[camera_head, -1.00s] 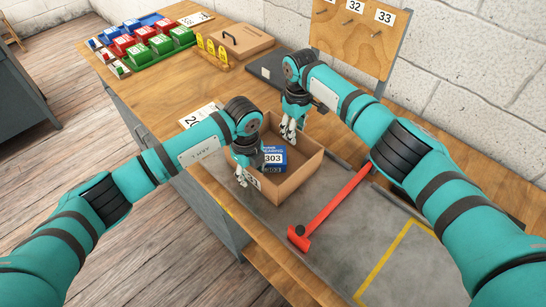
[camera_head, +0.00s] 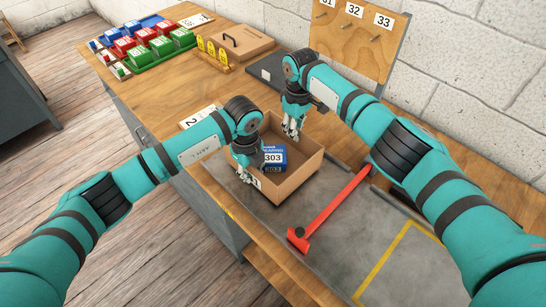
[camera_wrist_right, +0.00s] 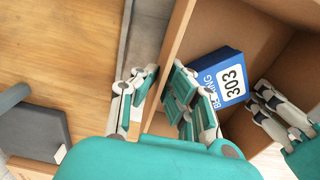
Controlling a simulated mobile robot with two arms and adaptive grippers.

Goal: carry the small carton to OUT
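The small carton (camera_head: 297,180) is an open-topped brown cardboard box on the bench, and its wall (camera_wrist_right: 180,35) also shows in the right wrist view. Inside it lies a blue box (camera_head: 273,168) labelled 303 (camera_wrist_right: 232,80). Whether the carton's bottom touches the bench cannot be told.
A red long-handled tool (camera_head: 328,213) lies right of the carton on the grey mat (camera_head: 345,250). A yellow-lined area (camera_head: 385,262) is at the front right. A dark flat box (camera_head: 268,70), a wooden case (camera_head: 240,40) and coloured bins (camera_head: 150,40) stand further back.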

